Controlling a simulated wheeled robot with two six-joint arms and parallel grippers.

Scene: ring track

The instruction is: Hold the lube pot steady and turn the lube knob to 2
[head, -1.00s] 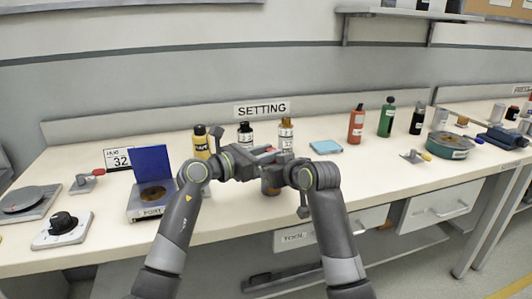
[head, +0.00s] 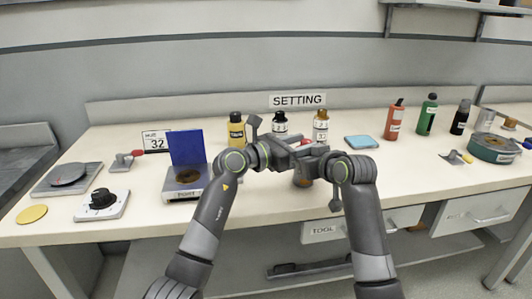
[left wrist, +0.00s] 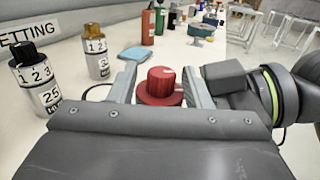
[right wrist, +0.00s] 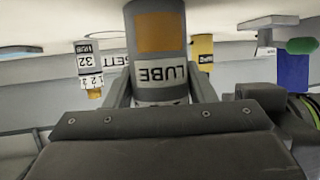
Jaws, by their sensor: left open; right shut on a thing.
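The lube pot is a grey cylinder with an orange-brown patch and a LUBE label. It fills the middle of the right wrist view (right wrist: 160,72), upside down there; in the head view its lower part (head: 303,181) shows below my grippers. My right gripper (right wrist: 160,95) is shut on its body, one finger on each side. The red lube knob (left wrist: 161,82) is on top of the pot. My left gripper (left wrist: 162,90) is open, with its fingers on either side of the knob and a gap showing. The knob's number setting cannot be read.
Behind the arms stand a yellow bottle (head: 236,131) and two numbered bottles (head: 280,125) (head: 321,127) under the SETTING sign (head: 297,100). A blue-lidded box (head: 187,148) is to the left. A light-blue pad (head: 362,142) lies to the right. The front table strip is mostly clear.

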